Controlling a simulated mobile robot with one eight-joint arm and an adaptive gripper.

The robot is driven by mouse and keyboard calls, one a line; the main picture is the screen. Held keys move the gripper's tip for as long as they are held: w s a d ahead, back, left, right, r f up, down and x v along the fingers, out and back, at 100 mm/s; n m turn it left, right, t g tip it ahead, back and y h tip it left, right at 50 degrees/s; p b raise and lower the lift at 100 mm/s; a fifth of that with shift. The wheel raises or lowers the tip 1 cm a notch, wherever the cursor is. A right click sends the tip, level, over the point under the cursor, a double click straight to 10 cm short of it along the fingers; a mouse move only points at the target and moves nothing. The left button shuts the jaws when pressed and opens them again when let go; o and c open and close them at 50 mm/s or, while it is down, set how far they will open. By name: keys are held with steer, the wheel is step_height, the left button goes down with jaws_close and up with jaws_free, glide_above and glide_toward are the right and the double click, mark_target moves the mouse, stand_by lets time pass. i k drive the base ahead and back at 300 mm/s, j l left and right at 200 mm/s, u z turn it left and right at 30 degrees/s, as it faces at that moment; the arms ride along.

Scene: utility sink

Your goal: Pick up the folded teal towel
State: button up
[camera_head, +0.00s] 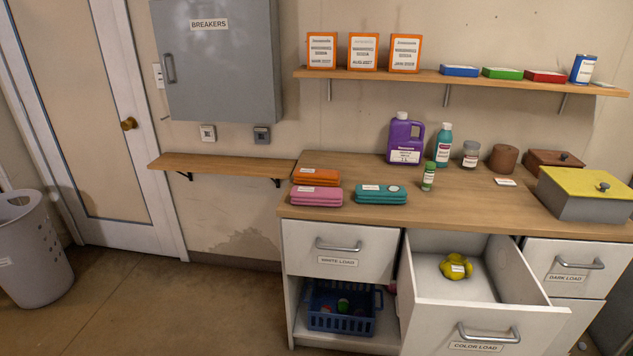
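The folded teal towel (381,194) lies flat on the wooden counter (450,212), near its front edge and left of the middle. It has a white label on top. A folded pink towel (316,196) lies just to its left, and a folded orange towel (317,177) lies behind the pink one. My gripper is not in view.
Below, the drawer labelled color load (485,320) stands open with a yellow cloth (455,267) inside. A green bottle (429,176) stands right of the teal towel. A purple jug (404,140) stands behind. A grey box with yellow lid (590,195) sits at right.

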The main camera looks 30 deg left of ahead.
mark_target(365, 193)
steer(key=i+u, duration=0.2)
steer(key=i, duration=0.25)
steer(key=i+l+u, duration=0.1)
steer(key=i+u, duration=0.15)
steer(key=i, duration=0.25)
steer(key=i+l+u, duration=0.2)
steer(key=i, duration=0.25)
